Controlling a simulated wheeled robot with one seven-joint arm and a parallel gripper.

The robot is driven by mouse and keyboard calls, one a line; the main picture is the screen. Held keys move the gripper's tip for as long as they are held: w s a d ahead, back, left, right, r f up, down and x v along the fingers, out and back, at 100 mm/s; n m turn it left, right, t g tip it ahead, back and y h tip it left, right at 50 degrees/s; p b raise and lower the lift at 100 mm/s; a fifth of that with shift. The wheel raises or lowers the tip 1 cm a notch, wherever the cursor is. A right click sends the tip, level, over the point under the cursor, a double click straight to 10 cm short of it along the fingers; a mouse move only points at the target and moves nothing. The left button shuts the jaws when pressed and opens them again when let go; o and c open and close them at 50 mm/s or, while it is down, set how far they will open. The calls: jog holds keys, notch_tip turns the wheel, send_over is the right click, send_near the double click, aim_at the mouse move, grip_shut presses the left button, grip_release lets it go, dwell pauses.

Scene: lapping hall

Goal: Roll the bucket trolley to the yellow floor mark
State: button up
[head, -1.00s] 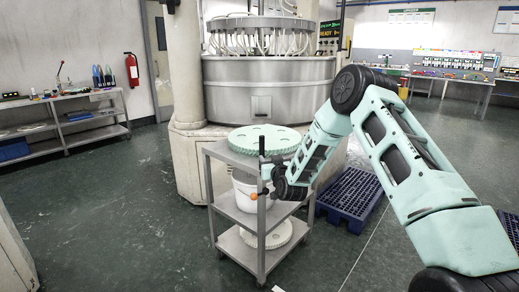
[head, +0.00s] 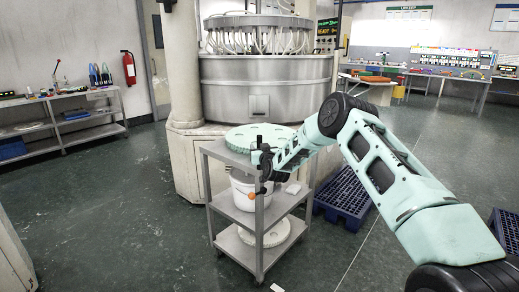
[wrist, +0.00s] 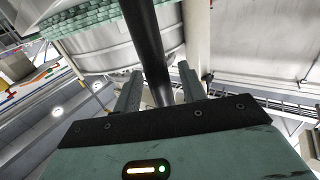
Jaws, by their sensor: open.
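The bucket trolley (head: 238,214) is a grey three-shelf cart standing in front of me. A white bucket (head: 242,190) sits on its middle shelf, partly hidden by the corner post. A pale green disc with holes (head: 258,136) lies on the top shelf, and a white disc (head: 272,234) on the bottom one. My gripper (head: 264,160) is at the trolley's near upper corner, by a dark upright handle. In the wrist view a black bar (wrist: 145,40) runs between the fingers of my open gripper (wrist: 158,82). I see no yellow floor mark.
A blue pallet (head: 343,198) lies right of the trolley, and another (head: 507,232) at the right edge. A big round machine (head: 265,85) and a pale pillar (head: 183,70) stand behind. A shelf bench (head: 92,130) is at left. Floor at front left is clear.

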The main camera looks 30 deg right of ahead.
grip_shut()
jog(key=shift+a, duration=0.3)
jog(key=s+a+b, duration=0.1)
jog(key=s+a, duration=0.3)
jog(key=a, duration=0.7)
jog(key=s+a+b, duration=0.1)
jog(key=s+a, duration=0.3)
jog(key=a, duration=0.8)
jog(key=s+a+b, duration=0.1)
jog(key=s+a, duration=0.4)
jog(key=a, duration=0.7)
jog(key=shift+a+b, duration=0.2)
jog(key=shift+b, duration=0.1)
jog(key=shift+a, duration=0.1)
grip_release()
jog(key=shift+s+a, duration=0.1)
jog(key=b+v, duration=0.1)
jog(key=v, duration=1.6)
jog(key=shift+s, duration=0.2)
